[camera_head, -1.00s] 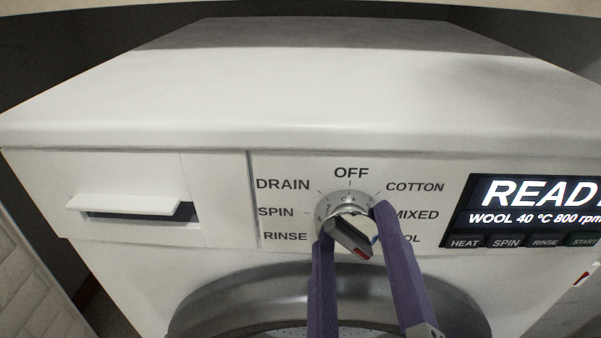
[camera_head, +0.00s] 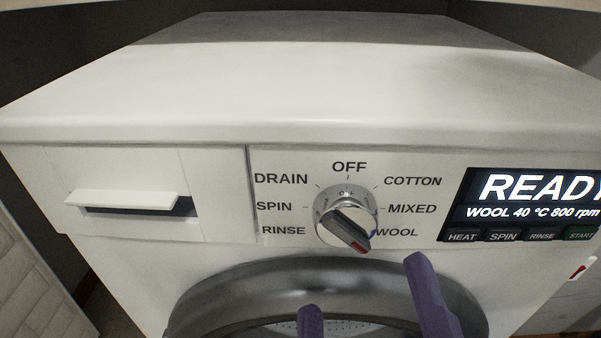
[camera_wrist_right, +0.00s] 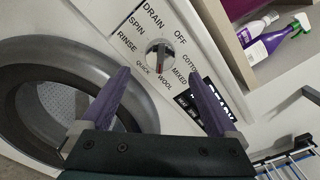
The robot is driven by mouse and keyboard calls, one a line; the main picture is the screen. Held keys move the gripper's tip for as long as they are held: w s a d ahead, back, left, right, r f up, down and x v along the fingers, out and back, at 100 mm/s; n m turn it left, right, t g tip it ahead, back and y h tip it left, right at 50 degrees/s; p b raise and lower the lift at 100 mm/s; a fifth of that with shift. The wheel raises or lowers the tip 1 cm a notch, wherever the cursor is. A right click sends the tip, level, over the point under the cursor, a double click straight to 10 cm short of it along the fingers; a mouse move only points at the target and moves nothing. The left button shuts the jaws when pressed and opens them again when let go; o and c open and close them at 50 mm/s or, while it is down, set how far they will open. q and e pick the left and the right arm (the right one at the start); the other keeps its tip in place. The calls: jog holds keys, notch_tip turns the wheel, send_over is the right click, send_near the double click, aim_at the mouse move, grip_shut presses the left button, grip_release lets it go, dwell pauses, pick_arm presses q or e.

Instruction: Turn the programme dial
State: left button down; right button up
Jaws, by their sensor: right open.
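The programme dial (camera_head: 346,218) is a round silver knob with a dark grip bar and a red mark at the bar's lower end. The red end points down and right, near the WOOL label. The dial also shows in the right wrist view (camera_wrist_right: 159,57), with the same red mark. My right gripper (camera_head: 367,285) has purple fingers spread apart. In the head view its fingertips are below the dial, clear of it. In the right wrist view the open fingers (camera_wrist_right: 160,80) hold nothing, and the dial is ahead between them. My left gripper is not in view.
The display (camera_head: 530,200) reads READY and WOOL 40 °C 800 rpm. A drawer handle (camera_head: 122,199) juts out at the left of the white washing machine (camera_head: 290,105). The round door (camera_head: 250,293) is below the dial.

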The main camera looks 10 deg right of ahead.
jog(key=v, duration=0.4)
dwell(0.3)
